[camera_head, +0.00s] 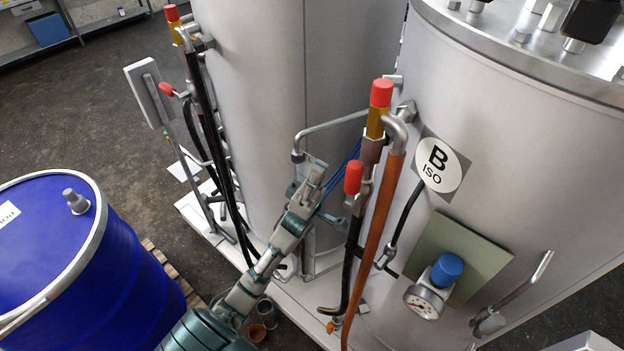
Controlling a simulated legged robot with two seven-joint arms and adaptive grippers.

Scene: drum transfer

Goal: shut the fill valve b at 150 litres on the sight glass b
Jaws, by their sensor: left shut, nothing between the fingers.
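Tank B (480,110) is a grey steel vessel with a round "B ISO" label (438,165). Left of the label stand two red-capped fittings, a taller one (381,92) with a yellow body and a lower one (352,178). I cannot tell which part is fill valve b. I cannot pick out sight glass b or read a litre level. My left gripper (313,167) is shut and empty, left of the lower red cap in the picture, by a bent grey pipe (335,122). Whether it touches the pipe is unclear. My right gripper is out of view.
A blue drum (60,255) stands at left on a pallet (165,270). A second grey tank (255,90) with its own red-capped fittings stands behind. A dial gauge (424,302) with a blue cap and an orange hose (376,230) are at tank B. Dark floor lies open at upper left.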

